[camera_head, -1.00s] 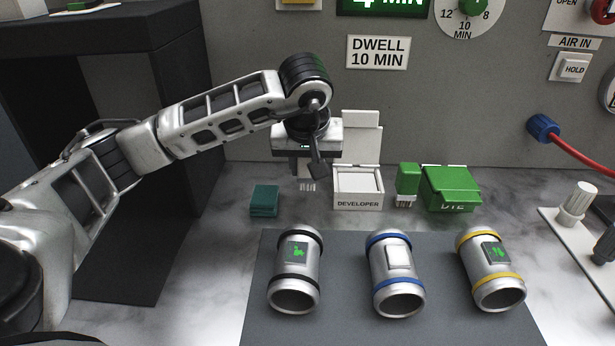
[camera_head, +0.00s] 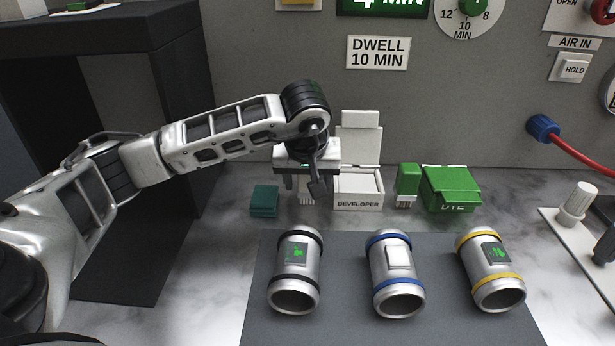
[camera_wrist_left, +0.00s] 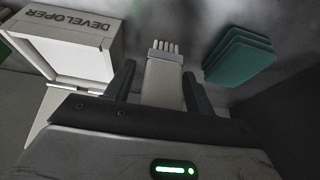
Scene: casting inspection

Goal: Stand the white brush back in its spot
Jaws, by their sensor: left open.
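The white brush (camera_head: 306,198) is upright with its bristles down, just left of the white developer box (camera_head: 358,205) at the back of the counter. In the left wrist view the brush (camera_wrist_left: 162,72) shows between my two dark fingers, with a gap on each side. My left gripper (camera_head: 299,190) is open around the brush, pointing down from above. Its body hides the top of the brush in the head view. Whether the bristles touch the counter is hard to tell. My right gripper is not in view.
A dark green pad stack (camera_head: 264,201) lies left of the brush. A green brush (camera_head: 407,182) and green dye box (camera_head: 449,189) stand right of the developer box. Three metal cylinders (camera_head: 297,262) lie on the grey mat (camera_head: 345,325) in front.

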